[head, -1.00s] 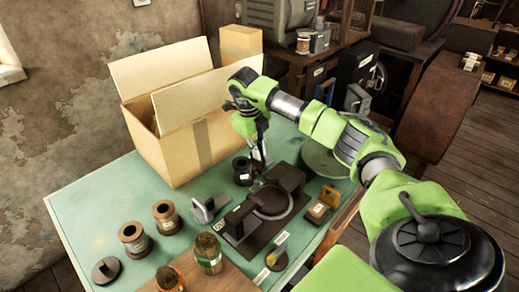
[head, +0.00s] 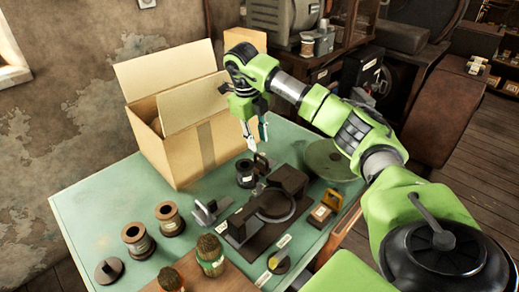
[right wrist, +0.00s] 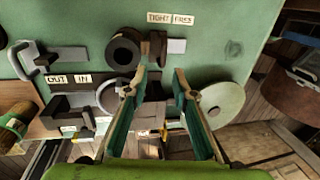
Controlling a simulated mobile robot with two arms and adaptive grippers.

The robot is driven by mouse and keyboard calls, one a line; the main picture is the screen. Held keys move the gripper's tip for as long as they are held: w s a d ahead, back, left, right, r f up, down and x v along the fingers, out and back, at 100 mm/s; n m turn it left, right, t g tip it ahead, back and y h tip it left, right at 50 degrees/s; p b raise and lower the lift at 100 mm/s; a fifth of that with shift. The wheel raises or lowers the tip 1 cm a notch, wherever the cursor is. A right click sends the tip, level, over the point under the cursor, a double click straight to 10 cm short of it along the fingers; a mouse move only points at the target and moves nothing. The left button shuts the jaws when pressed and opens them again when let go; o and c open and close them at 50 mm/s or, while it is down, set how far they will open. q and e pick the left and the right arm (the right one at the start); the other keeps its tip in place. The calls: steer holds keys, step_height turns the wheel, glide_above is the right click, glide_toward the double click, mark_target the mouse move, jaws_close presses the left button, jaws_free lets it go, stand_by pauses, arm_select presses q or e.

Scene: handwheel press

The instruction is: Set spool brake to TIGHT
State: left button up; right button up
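The dark spool (head: 245,172) stands near the back of the green table, with the small brown brake block (head: 261,163) beside it. In the right wrist view the spool (right wrist: 124,52) touches or nearly touches the brown block (right wrist: 155,47), and a pale plate (right wrist: 176,46) lies on the block's other side. The labels TIGHT (right wrist: 158,18) and FREE (right wrist: 183,19) sit side by side beyond them. My right gripper (head: 256,138) is above the brake, fingers pointing down; in its wrist view the gripper (right wrist: 159,71) is open and empty. My left gripper is out of view.
An open cardboard box (head: 190,150) stands behind and left. A dark ring fixture (head: 275,205), a grey-handled slide (head: 208,212) and a round green disc (head: 330,160) are close by. Loose spools (head: 138,238) and brushes (head: 210,258) stand at the front left.

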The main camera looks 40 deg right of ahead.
steer(key=shift+a+r, duration=0.25)
steer(key=shift+r, duration=0.95)
steer(key=shift+a+r, duration=0.25)
steer(key=shift+r, duration=0.9)
